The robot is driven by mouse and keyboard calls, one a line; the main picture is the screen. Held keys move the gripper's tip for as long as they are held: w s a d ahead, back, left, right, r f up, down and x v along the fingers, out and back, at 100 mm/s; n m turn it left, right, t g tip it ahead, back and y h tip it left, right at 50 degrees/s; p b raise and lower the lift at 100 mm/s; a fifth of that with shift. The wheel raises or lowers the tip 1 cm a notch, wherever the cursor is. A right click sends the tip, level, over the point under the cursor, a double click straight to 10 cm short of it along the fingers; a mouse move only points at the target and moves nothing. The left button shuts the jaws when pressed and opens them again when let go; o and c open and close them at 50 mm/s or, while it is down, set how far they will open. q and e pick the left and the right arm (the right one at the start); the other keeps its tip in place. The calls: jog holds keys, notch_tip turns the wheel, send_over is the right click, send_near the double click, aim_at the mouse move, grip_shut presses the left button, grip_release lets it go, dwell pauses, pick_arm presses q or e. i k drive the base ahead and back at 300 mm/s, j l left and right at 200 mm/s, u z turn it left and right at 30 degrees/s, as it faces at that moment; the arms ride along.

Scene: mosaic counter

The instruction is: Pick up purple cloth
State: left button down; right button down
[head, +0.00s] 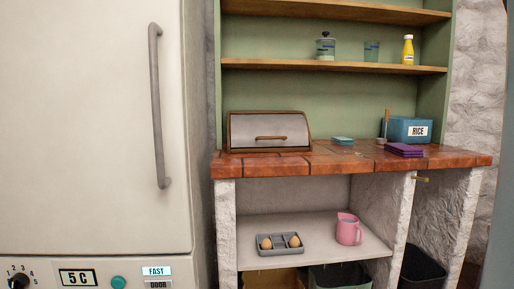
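The purple cloth (404,150) lies folded flat on the red tiled counter (300,168), toward its right side. It sits just in front of the blue rice box (404,130). Its whole top and front edge show. Neither of my grippers is in the head view.
A bread box (268,132) stands at the counter's left, with a small light-blue item (342,140) right of it. The fridge (90,120) fills the left. A shelf above holds a yellow bottle (408,50); below are an egg tray (281,250) and pink jug (348,230).

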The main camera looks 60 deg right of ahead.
aim_at(405, 150)
jog(key=z, duration=2.7)
jog(key=i+l+z, duration=0.1)
jog(key=i+z, duration=0.25)
jog(key=i, duration=0.7)
